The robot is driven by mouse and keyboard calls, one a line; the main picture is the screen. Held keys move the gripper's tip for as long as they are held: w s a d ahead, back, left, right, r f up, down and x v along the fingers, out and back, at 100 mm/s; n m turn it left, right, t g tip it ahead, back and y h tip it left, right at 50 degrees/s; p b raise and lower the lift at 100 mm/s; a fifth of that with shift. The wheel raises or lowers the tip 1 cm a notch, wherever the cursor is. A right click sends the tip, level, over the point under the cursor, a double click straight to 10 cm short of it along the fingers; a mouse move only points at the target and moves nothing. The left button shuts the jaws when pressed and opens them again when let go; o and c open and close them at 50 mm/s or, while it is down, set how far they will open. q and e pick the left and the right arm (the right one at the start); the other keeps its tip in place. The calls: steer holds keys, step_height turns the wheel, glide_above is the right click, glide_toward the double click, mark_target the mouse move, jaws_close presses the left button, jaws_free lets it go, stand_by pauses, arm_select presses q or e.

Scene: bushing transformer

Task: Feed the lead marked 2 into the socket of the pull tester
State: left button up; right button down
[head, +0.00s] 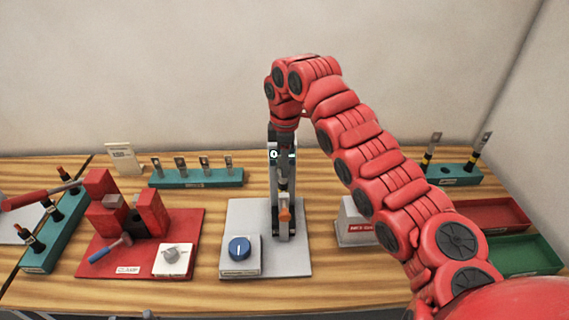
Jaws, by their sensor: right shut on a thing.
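The pull tester (241,210) stands at the middle of the table, a grey base plate with an upright frame and a blue dial. My right gripper (283,160) points down in front of the upright. It is shut on a slim dark piece, apparently a lead; its mark cannot be read. The gripper and upright overlap, so I cannot tell whether the held piece touches the socket. An orange part (285,214) shows low on the upright. Two banded leads (430,152) (480,152) with metal lugs up stand in the right teal rack. My left gripper is not seen.
The red clamp stand (120,250) is at left, beside a teal rack (38,262) of black leads. A red-handled bar (30,199) reaches in at left. A teal lug rack (195,178) is behind. Red (525,218) and green (545,262) trays lie right.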

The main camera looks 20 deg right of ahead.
mark_target(285, 182)
steer(key=shift+f+b, duration=1.95)
steer(key=shift+f, duration=0.3)
steer(key=shift+r, duration=0.15)
steer(key=shift+r+p, duration=1.3)
steer(key=shift+r, duration=0.6)
steer(key=shift+b, duration=0.45)
steer(key=shift+f+b, duration=1.7)
steer(key=shift+f, duration=0.35)
steer(key=c, duration=0.6)
jaws_free()
steer(key=shift+s+r, duration=0.1)
steer(key=shift+r, duration=0.05)
